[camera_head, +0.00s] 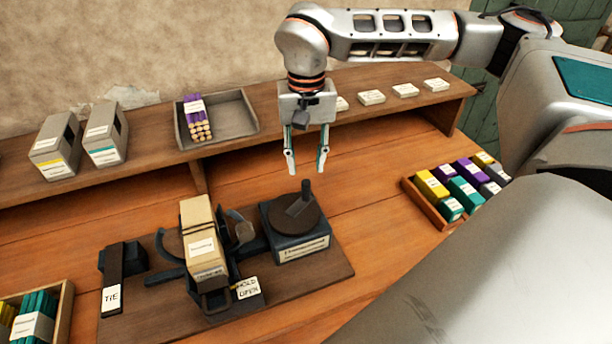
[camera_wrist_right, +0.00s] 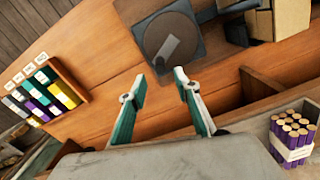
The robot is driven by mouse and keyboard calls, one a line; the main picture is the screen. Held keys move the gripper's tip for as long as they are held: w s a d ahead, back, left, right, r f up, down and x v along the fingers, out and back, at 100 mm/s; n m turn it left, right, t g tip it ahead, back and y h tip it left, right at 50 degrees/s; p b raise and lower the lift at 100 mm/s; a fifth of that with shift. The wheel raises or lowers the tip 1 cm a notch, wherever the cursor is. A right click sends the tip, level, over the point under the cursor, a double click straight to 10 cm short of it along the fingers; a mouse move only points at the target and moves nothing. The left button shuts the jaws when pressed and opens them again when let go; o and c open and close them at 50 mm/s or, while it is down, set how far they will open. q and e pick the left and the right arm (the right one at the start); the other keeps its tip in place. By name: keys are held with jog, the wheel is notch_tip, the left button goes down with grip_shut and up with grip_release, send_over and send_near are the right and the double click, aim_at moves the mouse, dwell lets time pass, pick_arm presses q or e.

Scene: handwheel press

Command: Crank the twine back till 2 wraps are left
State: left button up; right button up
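A round dark handwheel (camera_head: 285,217) with an upright grip (camera_head: 298,203) sits on a dark labelled block at the right of the press board. In the right wrist view the wheel (camera_wrist_right: 166,42) is near the top centre. A tan box (camera_head: 201,262) stands in the press, left of the wheel, with dark twine (camera_head: 198,229) across its upper part; the exact number of wraps is too small to tell. My right gripper (camera_head: 306,170) is open and empty, fingers down, above and behind the wheel, apart from it. It also shows in the right wrist view (camera_wrist_right: 158,80). My left gripper is out of view.
The press board (camera_head: 325,278) also bears a TIE lever (camera_head: 112,288) and a HOLD OPEN tag (camera_head: 248,288). A grey tray (camera_head: 250,122) of purple rolls and two grey boxes stand on the back shelf. A crate (camera_head: 425,207) of coloured packets is right; another crate is front left.

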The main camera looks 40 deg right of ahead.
jog(key=shift+r, duration=2.1)
